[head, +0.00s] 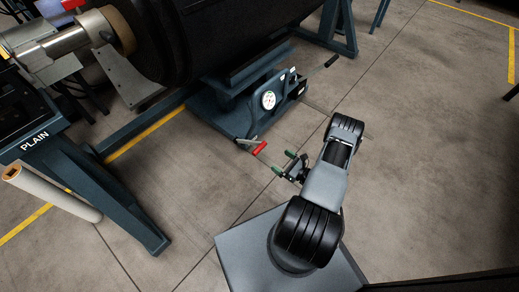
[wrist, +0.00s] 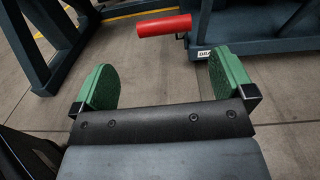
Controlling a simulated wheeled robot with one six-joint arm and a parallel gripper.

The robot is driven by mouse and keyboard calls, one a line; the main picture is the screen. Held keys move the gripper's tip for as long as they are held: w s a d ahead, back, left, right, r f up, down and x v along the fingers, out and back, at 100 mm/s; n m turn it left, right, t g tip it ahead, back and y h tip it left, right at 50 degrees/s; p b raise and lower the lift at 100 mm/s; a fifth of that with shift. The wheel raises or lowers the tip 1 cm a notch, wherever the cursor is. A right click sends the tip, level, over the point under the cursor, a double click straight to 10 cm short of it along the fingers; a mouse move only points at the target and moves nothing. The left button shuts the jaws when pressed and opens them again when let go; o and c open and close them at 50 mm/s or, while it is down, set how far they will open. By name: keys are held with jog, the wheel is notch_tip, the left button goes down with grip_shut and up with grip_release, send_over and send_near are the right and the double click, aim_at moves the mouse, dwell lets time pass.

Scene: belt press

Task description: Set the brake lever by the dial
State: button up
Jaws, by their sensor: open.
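The brake lever has a red handle (head: 260,147) that sticks out low at the front of the dark blue brake stand (head: 236,126). In the wrist view the red handle (wrist: 164,25) lies level, ahead of my fingers and between their lines. A round white dial (head: 268,100) with some green sits on the stand's upright plate; its needle is too small to read. My gripper (head: 283,164) is open and empty, close to the handle and apart from it. Its green finger pads also show in the wrist view (wrist: 163,85). A partly hidden label (wrist: 205,54) is on the stand.
A second lever with a dark grip (head: 331,61) sticks out at the stand's upper right. A large black roll (head: 220,35) hangs over the stand. The floor (head: 420,150) at right is clear.

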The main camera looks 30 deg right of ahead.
aim_at(260, 147)
jog(key=shift+m, duration=0.3)
jog(key=b+x, duration=0.1)
jog(key=x, duration=0.3)
jog(key=b+x, duration=0.1)
jog(key=x, duration=0.4)
jog(key=b+x, duration=0.1)
jog(key=x, duration=0.3)
jog(key=shift+w+f, duration=0.2)
jog(key=shift+f, duration=0.15)
